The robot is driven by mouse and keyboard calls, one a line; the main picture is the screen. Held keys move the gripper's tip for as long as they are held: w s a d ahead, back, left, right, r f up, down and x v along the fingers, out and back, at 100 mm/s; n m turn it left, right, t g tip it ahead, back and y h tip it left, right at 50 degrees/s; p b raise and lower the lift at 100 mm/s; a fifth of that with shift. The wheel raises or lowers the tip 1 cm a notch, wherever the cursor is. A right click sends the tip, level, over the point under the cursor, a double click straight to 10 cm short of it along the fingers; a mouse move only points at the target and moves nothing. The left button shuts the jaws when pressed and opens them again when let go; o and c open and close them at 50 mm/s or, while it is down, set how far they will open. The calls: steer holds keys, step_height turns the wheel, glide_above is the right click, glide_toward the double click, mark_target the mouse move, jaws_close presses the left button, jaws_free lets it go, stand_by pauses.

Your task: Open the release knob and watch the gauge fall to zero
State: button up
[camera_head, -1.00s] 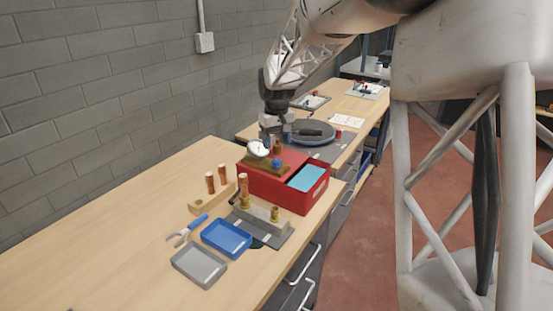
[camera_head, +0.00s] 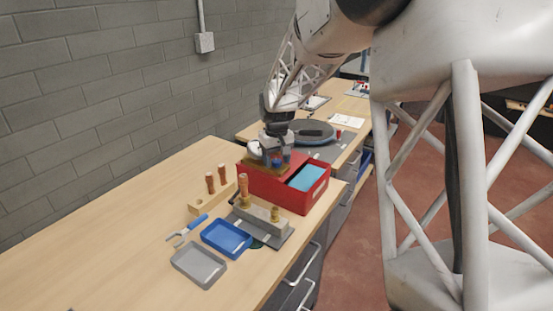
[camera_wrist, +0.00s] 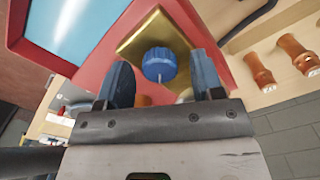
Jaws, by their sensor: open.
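The blue release knob (camera_wrist: 159,64) sits on a brass-coloured plate (camera_wrist: 150,35) in the wrist view. The plate is on the red box (camera_head: 290,190), and the knob also shows in the head view (camera_head: 277,163). My gripper (camera_wrist: 165,78) is open, with one finger on each side of the knob in the picture; I cannot tell whether either touches it. The white round gauge (camera_head: 255,148) stands beside my gripper in the head view, partly covered by it, and its needle cannot be read.
A light blue panel (camera_head: 307,177) lies in the red box. A blue tray (camera_head: 227,238), a grey tray (camera_head: 198,264) and blue-handled pliers (camera_head: 188,230) lie in front. Copper-coloured pieces (camera_head: 222,171) stand in a wooden block at left. The near-left bench is clear.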

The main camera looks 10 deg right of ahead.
steer(key=c, duration=0.9)
steer(key=shift+n, duration=0.4)
steer(key=n, duration=0.3)
steer(key=shift+n, duration=1.9)
steer(key=o, duration=0.9)
